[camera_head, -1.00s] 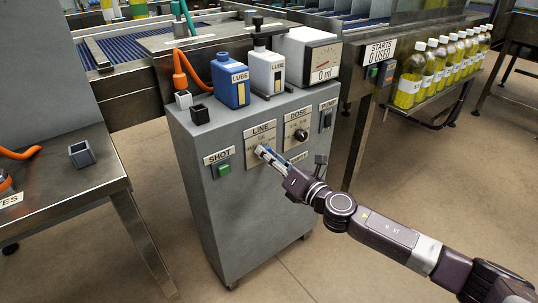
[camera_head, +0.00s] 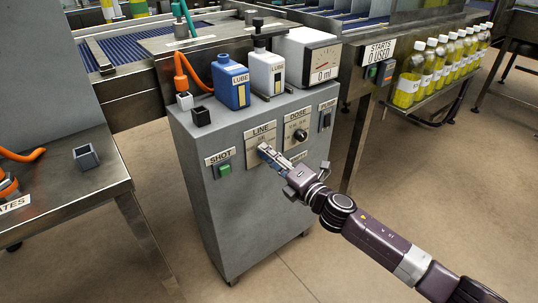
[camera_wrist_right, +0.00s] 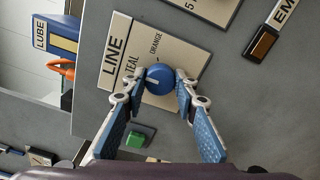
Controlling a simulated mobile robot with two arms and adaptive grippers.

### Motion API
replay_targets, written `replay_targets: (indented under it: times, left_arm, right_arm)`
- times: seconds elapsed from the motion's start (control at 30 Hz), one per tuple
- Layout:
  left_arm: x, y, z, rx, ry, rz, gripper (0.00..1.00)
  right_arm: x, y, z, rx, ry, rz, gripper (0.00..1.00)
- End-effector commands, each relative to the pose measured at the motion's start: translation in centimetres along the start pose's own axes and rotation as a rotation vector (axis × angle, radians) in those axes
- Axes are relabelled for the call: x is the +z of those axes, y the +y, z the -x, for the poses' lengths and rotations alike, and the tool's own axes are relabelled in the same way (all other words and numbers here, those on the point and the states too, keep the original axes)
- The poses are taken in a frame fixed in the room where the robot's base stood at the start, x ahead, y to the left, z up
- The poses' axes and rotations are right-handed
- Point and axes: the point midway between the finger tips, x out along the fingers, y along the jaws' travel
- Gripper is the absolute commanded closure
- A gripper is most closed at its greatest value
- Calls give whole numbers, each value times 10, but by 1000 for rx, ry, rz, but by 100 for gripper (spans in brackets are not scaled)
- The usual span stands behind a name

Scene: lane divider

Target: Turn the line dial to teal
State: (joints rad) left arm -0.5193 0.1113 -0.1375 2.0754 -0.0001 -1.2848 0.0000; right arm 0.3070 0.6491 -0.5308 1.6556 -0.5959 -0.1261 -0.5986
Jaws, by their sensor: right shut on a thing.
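The line dial (camera_wrist_right: 160,79) is a round blue knob with a white pointer mark, seen in the right wrist view. It sits on the cream LINE plate (camera_wrist_right: 182,62), which carries the words TEAL and ORANGE. The white mark points left in that view, toward the TEAL side rather than ORANGE. My right gripper (camera_wrist_right: 162,84) is shut on the dial, one fingertip on each side. In the head view my right gripper (camera_head: 266,153) covers the dial at the LINE plate (camera_head: 258,132). My left gripper is not in view.
The grey cabinet (camera_head: 215,235) also carries a green SHOT button (camera_head: 224,170), a black DOSE knob (camera_head: 300,135) and a PUMP switch (camera_head: 326,120). Blue (camera_head: 230,85) and white (camera_head: 266,72) LUBE bottles and a gauge (camera_head: 313,60) stand on top.

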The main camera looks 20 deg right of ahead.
Motion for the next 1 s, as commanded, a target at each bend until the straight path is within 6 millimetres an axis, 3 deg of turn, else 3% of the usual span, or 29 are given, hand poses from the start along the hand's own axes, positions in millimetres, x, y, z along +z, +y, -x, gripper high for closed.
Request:
replay_targets:
  times: [0.37, 0.4, 0.53, 0.83, 1.0]
  left_arm:
    - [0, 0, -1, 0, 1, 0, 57]
    - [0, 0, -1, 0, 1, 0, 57]
    - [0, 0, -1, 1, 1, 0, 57]
    - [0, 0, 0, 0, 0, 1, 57]
    - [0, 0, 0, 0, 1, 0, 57]
  right_arm:
    - [2, 0, 0, -1, -4, -3, 98]
    - [2, 0, 0, -1, -4, -3, 71]
    - [2, 0, 0, -1, -3, -3, 57]
    - [1, 0, 1, -1, -1, -3, 56]
    - [1, -2, 12, -2, -1, -3, 56]
